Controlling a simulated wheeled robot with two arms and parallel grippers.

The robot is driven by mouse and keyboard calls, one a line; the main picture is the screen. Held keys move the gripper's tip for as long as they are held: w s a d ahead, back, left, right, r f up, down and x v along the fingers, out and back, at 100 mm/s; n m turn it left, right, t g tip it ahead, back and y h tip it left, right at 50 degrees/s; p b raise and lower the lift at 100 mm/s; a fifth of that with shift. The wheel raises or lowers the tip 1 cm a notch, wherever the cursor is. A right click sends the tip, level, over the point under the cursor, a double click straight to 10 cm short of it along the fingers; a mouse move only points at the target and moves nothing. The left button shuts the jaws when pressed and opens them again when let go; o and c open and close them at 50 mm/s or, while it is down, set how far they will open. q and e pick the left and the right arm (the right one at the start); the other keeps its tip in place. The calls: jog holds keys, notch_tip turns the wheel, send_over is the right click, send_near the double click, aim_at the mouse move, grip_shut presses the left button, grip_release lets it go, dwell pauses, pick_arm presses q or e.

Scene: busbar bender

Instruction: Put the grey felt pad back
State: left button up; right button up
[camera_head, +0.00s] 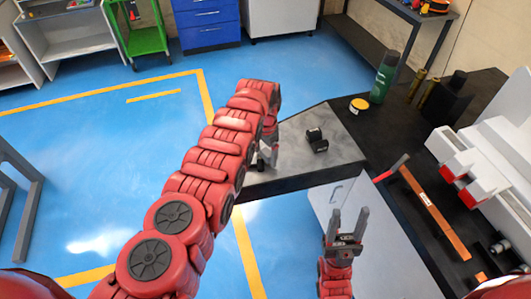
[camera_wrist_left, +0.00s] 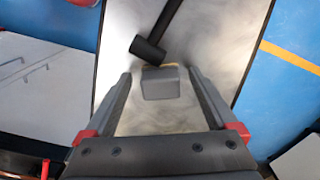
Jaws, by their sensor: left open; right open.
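A small grey block with a tan far edge, which may be the grey felt pad (camera_wrist_left: 161,84), lies on the metal table top between the fingertips of my left gripper (camera_wrist_left: 163,78) in the left wrist view. The fingers are apart, with a gap on both sides of it. In the head view my left gripper (camera_head: 266,152) is low over the left part of the table, partly hidden by my arm, and I cannot make out the pad there. My right gripper (camera_head: 346,222) is open and empty, pointing up in front of the cabinet.
A black mallet (camera_wrist_left: 150,47) lies just beyond the grey block. A black object (camera_head: 316,140) sits on the metal top (camera_head: 340,150). A yellow-lidded tin (camera_head: 359,105) and a green bottle (camera_head: 385,77) stand behind. A red-handled tool (camera_head: 391,169) lies to the right.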

aim_at(266, 153)
pick_arm(q)
jog(key=shift+r, duration=0.5)
notch_tip(266, 153, up, 2)
jog(key=shift+r+p, duration=0.15)
jog(key=shift+p, duration=0.55)
notch_tip(266, 153, up, 9)
jog(key=b, duration=0.4)
